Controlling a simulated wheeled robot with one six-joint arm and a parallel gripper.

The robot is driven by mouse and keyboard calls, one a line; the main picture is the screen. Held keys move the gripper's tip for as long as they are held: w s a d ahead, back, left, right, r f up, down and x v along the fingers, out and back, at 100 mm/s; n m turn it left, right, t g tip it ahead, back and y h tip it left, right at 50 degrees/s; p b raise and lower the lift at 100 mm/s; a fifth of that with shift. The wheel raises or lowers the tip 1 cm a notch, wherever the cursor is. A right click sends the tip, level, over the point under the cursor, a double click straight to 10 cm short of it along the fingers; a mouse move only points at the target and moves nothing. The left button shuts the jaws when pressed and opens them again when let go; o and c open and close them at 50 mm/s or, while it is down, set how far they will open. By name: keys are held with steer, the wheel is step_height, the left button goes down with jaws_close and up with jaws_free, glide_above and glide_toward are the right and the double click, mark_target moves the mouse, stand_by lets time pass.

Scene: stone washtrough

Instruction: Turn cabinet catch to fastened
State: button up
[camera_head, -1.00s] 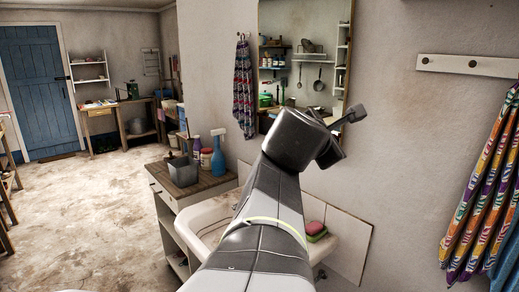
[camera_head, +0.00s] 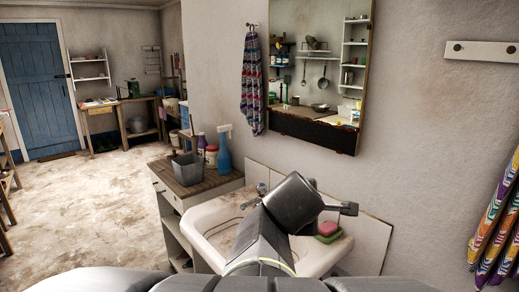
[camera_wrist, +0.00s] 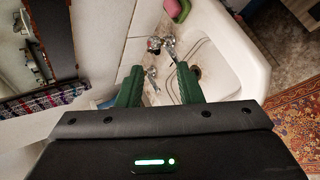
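I cannot pick out a cabinet catch for certain in either view. A mirror (camera_head: 312,65) with a wooden edge and a dark, worn lower border hangs on the wall above the sink; whether it is a cabinet door is unclear. It seems to show at the left of the wrist view (camera_wrist: 20,62). My gripper (camera_wrist: 158,84) has two green fingers standing apart with nothing between them; the sink and taps lie beyond. In the head view my arm's end is over the sink, below the mirror, and its fingers are not clear.
The white sink (camera_head: 213,222) has metal taps (camera_wrist: 162,45) at its back. A wooden-topped cabinet (camera_head: 193,184) at the left holds a grey bin (camera_head: 187,168) and a blue spray bottle (camera_head: 224,155). A striped towel (camera_head: 495,225) hangs far right.

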step_height(320, 180, down, 7)
steer(key=s+a+m+g+y, duration=0.1)
steer(key=shift+s+a+r+m+b, duration=0.2)
steer(key=shift+s+a+m+b, duration=0.15)
steer(key=shift+m+b, duration=0.1)
steer(key=shift+s+d+r, duration=0.1)
steer(key=shift+s+d, duration=0.05)
steer(key=shift+d, duration=0.1)
